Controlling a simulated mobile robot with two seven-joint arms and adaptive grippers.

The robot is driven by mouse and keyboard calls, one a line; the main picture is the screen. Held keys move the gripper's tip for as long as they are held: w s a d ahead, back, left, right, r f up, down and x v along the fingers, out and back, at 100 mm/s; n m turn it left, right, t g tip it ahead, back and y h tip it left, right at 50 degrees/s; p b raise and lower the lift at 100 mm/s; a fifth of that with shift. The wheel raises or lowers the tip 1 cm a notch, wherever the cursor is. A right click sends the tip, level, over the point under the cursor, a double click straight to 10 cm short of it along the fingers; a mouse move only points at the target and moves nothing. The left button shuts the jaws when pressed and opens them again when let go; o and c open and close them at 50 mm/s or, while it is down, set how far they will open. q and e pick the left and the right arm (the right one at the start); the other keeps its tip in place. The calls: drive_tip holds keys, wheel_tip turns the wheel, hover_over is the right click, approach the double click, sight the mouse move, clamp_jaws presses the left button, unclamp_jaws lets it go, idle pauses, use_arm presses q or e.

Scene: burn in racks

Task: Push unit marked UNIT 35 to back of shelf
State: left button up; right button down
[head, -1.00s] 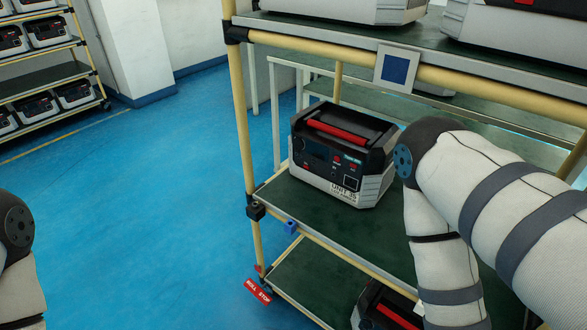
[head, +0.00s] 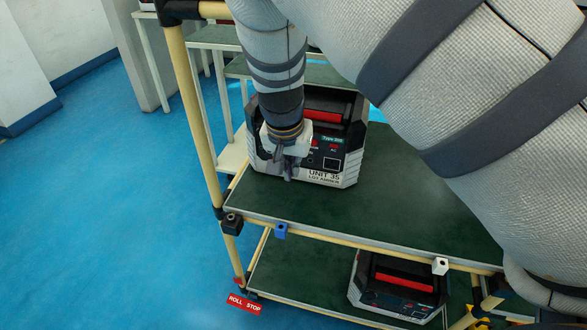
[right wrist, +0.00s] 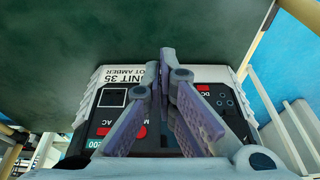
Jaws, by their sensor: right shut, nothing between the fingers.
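UNIT 35 (head: 327,177) is a grey and black box with a red top handle. It stands upright on the green middle shelf (head: 400,215), toward its left end and set back from the front edge. My right gripper (head: 287,172) is shut and empty, pointing down at the left part of the unit's front face, which it partly hides. In the right wrist view the closed fingers (right wrist: 165,62) lie in front of the unit's panel (right wrist: 108,97), with its label upside down. Whether they touch it I cannot tell. My left gripper is out of view.
A similar unit (head: 395,290) sits on the lower shelf. A yellow post (head: 197,120) rises at the rack's left front corner, with a red ROLL STOP tag (head: 244,304) near its foot. A white table (head: 234,155) stands behind the rack. Blue floor (head: 110,210) is clear at left.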

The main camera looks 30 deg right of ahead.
drive_tip(key=x, duration=0.4)
drive_tip(key=b+x, duration=0.1)
drive_tip(key=x, duration=0.3)
drive_tip(key=shift+s+f, duration=0.2)
drive_tip(key=w+d, duration=0.2)
drive_tip(key=shift+w+d, duration=0.2)
drive_tip(key=shift+d, duration=0.1)
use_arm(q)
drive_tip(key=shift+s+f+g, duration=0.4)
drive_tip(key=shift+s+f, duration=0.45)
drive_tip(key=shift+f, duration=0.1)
use_arm(e)
drive_tip(key=shift+w+d+r, duration=0.15)
drive_tip(key=shift+w+d, duration=0.1)
